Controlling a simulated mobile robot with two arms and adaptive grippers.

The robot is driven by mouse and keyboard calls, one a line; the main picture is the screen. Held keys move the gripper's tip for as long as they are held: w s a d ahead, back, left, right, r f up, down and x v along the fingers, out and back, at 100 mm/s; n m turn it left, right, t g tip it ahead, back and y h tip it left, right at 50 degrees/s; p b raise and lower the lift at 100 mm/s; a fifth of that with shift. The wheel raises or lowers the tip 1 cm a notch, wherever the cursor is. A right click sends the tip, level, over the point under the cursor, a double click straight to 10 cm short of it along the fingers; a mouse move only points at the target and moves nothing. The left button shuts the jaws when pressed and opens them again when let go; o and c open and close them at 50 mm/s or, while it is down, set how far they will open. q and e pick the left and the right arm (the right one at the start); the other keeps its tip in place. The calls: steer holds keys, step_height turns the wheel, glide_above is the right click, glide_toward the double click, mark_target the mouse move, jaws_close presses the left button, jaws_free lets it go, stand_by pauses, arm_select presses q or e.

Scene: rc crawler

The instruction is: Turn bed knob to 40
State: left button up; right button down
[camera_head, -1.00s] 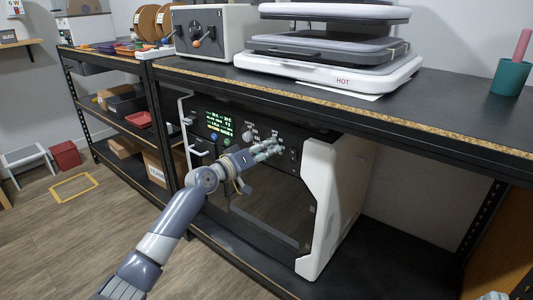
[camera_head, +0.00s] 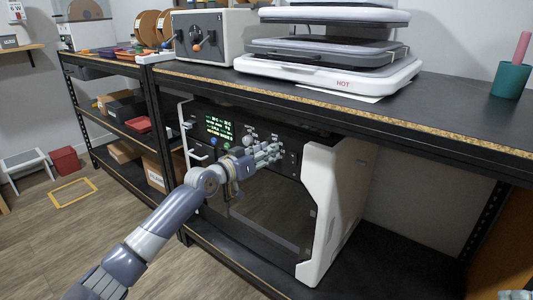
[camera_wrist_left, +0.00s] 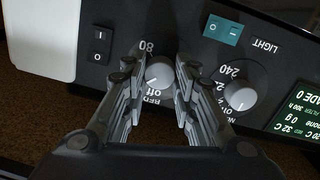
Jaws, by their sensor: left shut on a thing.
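The bed knob (camera_wrist_left: 158,74) is a round grey knob on the printer's dark front panel. Its "BED", "off" and "80" marks appear upside down in the left wrist view. My left gripper (camera_wrist_left: 155,78) has one finger on each side of this knob and is shut on it. A pale mark shows on the knob, but I cannot read its exact setting. In the head view my left gripper (camera_head: 268,153) reaches the panel and hides the bed knob. A bluish sliver at the bottom right corner may be part of my right gripper (camera_head: 515,295).
The nozzle knob (camera_wrist_left: 240,92) is close beside the right finger in the wrist view. A teal light switch (camera_wrist_left: 223,29) and a black rocker switch (camera_wrist_left: 99,45) are also near. The workbench top (camera_head: 440,110) overhangs the printer (camera_head: 335,200).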

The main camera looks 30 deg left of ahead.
arm_select(q)
steer(key=shift+f, duration=0.1)
steer(key=o, duration=1.1)
steer(key=shift+s+a+r, duration=0.15)
steer(key=shift+s+a, duration=0.15)
steer(key=shift+s, duration=1.7)
steer(key=shift+s+a+r, duration=0.1)
steer(key=shift+s+a, duration=0.15)
steer(key=shift+s, duration=1.7)
steer(key=shift+s+a+r, duration=0.15)
steer(key=shift+s+a, duration=0.15)
steer(key=shift+s, duration=1.7)
